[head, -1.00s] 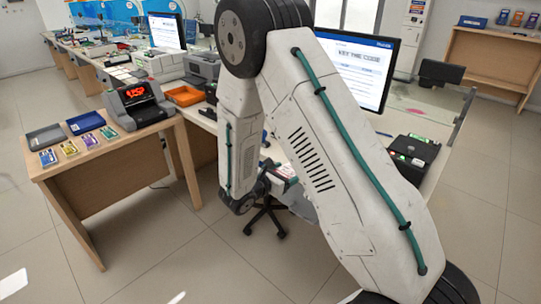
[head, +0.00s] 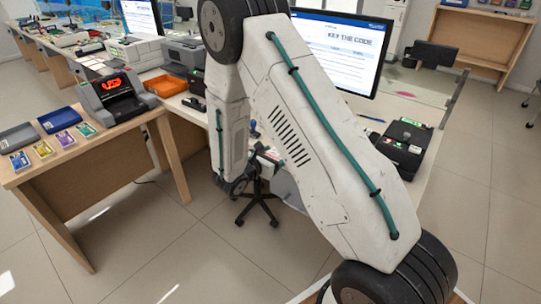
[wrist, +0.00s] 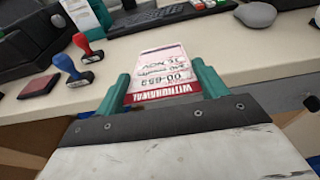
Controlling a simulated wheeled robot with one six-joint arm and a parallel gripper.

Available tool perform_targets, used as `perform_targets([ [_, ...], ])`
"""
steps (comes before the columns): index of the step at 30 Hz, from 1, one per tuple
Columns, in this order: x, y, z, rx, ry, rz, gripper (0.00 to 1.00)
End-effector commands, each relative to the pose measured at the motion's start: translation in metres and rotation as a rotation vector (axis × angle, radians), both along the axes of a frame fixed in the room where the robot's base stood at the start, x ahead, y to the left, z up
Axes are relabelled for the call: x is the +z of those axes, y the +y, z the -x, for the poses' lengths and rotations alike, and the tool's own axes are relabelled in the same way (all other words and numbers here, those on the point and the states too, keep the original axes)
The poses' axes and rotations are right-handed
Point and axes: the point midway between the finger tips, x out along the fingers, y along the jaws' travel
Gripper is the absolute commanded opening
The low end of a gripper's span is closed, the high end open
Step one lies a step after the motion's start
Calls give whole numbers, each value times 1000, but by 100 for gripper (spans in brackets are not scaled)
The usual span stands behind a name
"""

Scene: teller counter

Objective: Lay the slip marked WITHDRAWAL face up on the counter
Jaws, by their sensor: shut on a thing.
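In the wrist view the slip marked WITHDRAWAL (wrist: 163,72) is a pale pink and white sheet with a red title band. Its printed side faces the wrist camera, and the print reads upside down there. My gripper (wrist: 163,87) is shut on the slip, with a teal finger at each side and the red band nearest the palm. The slip reaches out towards the counter (wrist: 255,52) and overlaps its front edge in the picture. I cannot tell how high above the counter it is.
In the wrist view, a red-handled stamp (wrist: 87,48), a blue-handled stamp (wrist: 72,67) and a dark red pad (wrist: 39,86) stand left. A keyboard (wrist: 145,19) and grey mouse (wrist: 255,14) lie beyond. Bare counter shows right. A monitor (head: 340,50) stands behind my arm in the head view.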

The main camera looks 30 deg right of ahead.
Motion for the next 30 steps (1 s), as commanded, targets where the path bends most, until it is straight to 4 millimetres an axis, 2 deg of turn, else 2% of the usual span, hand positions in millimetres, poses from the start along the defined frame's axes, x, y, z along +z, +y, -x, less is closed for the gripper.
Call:
perform_targets([
  [18, -22, -31, -12, 1, -1, 0, 54],
  [30, -26, -37, -15, 3, 0, -1, 54],
])
